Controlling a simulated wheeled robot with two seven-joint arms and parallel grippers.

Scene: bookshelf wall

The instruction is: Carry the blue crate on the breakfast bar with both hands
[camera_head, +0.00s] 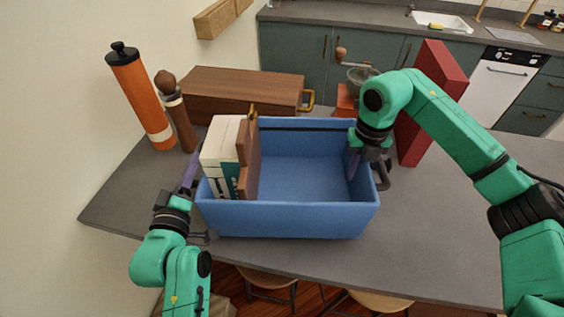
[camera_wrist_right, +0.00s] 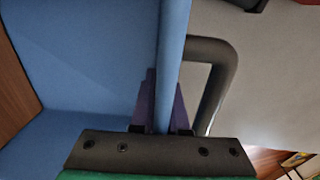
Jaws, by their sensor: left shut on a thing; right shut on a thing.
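The blue crate (camera_head: 285,220) is over the grey breakfast bar (camera_head: 430,245) in the head view; I cannot tell whether it touches the top. My left gripper (camera_head: 190,180) is shut on the crate's left end. My right gripper (camera_head: 368,160) is shut on its right wall. In the right wrist view, the purple fingers (camera_wrist_right: 162,105) straddle the blue wall (camera_wrist_right: 172,50), beside a dark handle loop (camera_wrist_right: 222,75).
Behind the crate stand an orange bottle (camera_head: 140,95), a brown mill (camera_head: 175,110), a wooden box (camera_head: 240,92) and a grinder (camera_head: 360,78). A tall red box (camera_head: 430,100) stands behind my right arm. Stools (camera_head: 268,280) are below the front edge. The bar is clear at right.

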